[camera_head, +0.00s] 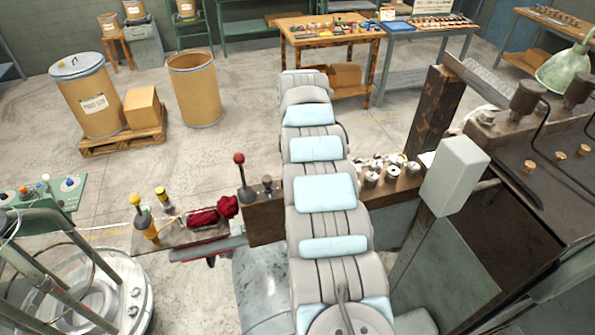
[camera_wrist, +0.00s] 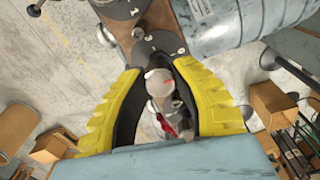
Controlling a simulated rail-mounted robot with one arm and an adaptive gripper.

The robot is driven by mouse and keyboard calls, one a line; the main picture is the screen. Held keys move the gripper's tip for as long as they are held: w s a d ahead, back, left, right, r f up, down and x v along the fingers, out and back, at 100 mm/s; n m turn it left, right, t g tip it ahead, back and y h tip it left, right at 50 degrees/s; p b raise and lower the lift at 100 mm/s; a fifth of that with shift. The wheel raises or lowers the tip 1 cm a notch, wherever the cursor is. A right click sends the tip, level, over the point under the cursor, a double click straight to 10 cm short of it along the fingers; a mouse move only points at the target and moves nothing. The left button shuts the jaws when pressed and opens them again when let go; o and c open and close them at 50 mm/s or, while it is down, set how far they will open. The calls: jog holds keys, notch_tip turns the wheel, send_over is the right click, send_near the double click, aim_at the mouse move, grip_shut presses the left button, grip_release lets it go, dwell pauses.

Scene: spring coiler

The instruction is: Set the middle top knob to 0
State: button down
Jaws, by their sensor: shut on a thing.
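In the wrist view, my gripper (camera_wrist: 165,100) has its two yellow fingers closed around a round silver knob (camera_wrist: 158,82). A small red mark shows on the knob. Behind it is a dark dial plate (camera_wrist: 158,44) with small white numerals, among them what looks like a 0 at the right; the rest of the scale is partly hidden. I cannot tell which numeral the knob points to. A second dark dial (camera_wrist: 120,8) is cut off at the top edge. In the head view, my arm hides the gripper and this knob.
In the head view, several silver knobs (camera_head: 372,178) sit on the beam right of my arm. A red-ball lever (camera_head: 239,160) and a small dark knob (camera_head: 267,182) stand left of it. A pale box (camera_head: 455,175) and the bench machine close off the right side.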

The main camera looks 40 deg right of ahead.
jog(key=c, duration=0.8)
grip_release()
jog(key=shift+s, duration=0.1)
jog(key=shift+m, duration=0.3)
